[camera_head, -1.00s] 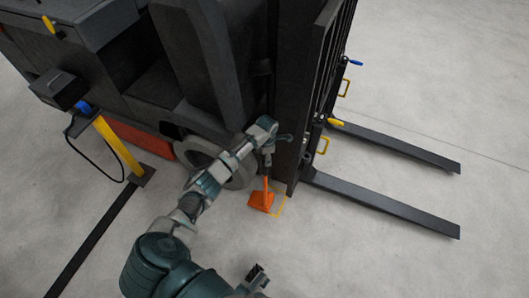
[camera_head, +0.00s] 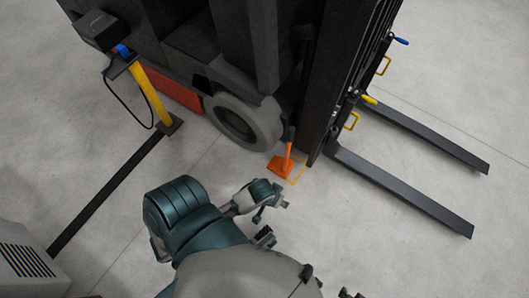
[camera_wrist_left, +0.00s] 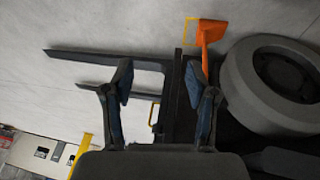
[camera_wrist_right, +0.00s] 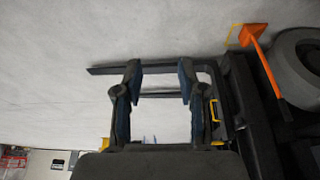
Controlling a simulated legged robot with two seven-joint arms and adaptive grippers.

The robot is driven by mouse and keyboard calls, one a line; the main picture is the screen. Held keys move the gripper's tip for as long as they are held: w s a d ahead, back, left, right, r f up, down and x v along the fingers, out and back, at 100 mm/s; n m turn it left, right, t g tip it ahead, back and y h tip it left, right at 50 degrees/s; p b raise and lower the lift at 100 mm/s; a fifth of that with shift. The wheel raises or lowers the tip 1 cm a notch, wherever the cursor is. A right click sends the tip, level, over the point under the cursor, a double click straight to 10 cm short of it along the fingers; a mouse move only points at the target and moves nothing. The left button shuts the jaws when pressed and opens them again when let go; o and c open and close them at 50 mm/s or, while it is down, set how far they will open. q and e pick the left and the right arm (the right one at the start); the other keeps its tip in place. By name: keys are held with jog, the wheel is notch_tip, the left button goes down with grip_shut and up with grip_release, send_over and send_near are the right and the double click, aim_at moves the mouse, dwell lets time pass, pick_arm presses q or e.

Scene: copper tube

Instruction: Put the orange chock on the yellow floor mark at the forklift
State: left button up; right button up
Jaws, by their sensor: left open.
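The orange chock (camera_head: 281,166) stands on the floor by the forklift's front wheel, its handle rising toward the truck. It touches or overlaps the left side of the yellow floor mark (camera_head: 297,174); how much of the mark lies under it I cannot tell. In the left wrist view the chock (camera_wrist_left: 208,31) adjoins the mark's outline (camera_wrist_left: 188,31). My left gripper (camera_head: 271,211) is open and empty, apart from the chock on the near side; its spread fingers show in the left wrist view (camera_wrist_left: 159,82). My right gripper (camera_wrist_right: 159,80) is open and empty in the right wrist view.
The dark forklift's wheel (camera_head: 240,122) and mast (camera_head: 350,75) stand right behind the chock. Two forks (camera_head: 410,195) reach out to the right. A yellow post (camera_head: 150,95) stands at the left. The grey floor in front is clear.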

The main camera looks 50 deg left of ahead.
pick_arm(q)
jog(key=s+a+r+m, duration=0.1)
jog(key=s+r+m, duration=0.2)
jog(key=s, duration=0.3)
jog(key=shift+s+m, duration=0.15)
jog(key=shift+m, duration=0.45)
